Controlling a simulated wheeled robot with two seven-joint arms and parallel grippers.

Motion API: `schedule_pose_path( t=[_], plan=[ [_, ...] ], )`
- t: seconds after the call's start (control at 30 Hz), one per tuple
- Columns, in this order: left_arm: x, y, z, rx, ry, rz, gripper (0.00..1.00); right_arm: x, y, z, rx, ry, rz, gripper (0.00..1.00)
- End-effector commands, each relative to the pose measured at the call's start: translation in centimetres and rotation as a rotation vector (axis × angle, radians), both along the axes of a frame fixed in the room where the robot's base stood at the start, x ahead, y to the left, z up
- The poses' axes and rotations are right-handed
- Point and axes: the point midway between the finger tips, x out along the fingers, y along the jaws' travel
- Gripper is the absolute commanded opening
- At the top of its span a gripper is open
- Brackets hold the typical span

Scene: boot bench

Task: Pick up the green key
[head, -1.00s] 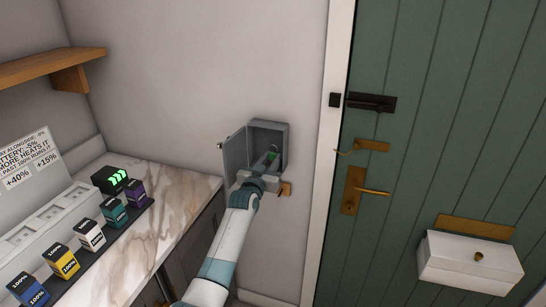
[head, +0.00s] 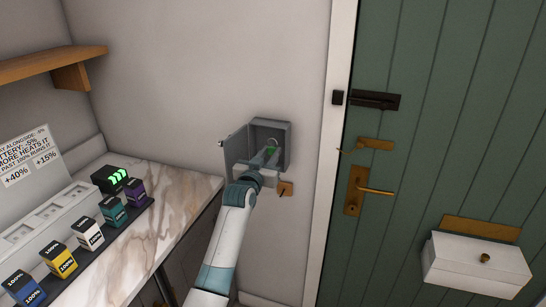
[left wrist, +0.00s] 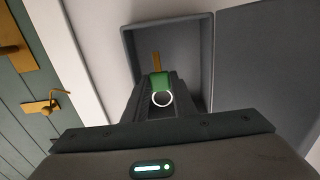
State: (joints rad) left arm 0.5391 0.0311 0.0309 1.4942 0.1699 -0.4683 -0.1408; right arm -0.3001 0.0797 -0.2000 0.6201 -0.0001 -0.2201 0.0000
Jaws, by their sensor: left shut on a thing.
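The green key shows in the left wrist view (left wrist: 160,82) as a green head with a pale ring below it and a brass-coloured shaft above. It is between the fingertips of my left gripper (left wrist: 157,92), which is shut on it. In the head view the left gripper (head: 269,154) reaches into an open grey wall box (head: 283,131), and a bit of the green key (head: 270,150) shows there. The box door (head: 236,147) stands open to the left. The gripper's fingers hide part of the key. My right gripper is not in view.
A small wooden block (head: 286,188) is on the wall below the box. A marble counter (head: 165,190) at left holds several coloured battery packs. A green door (head: 430,140) with brass fittings and a white letter box (head: 475,265) stands at right.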

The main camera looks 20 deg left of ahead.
Motion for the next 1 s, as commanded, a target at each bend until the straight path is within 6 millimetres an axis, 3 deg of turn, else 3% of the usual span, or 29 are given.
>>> schedule_pose_path(
  t=[0.4,0.6,0.8,1.0],
  plan=[
    [-8.9,0.3,-0.2,0.001,-0.002,0.0,0.03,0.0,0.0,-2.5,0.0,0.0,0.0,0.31],
    [-12.4,0.4,-0.2,0.001,-0.001,0.0,0.03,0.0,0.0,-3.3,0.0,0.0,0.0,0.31],
    [-14.5,0.5,0.0,0.0,-0.001,0.0,0.03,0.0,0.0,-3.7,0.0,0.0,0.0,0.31],
    [-15.2,0.5,0.0,0.0,-0.001,0.0,0.03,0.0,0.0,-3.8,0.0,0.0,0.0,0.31]
  ],
)
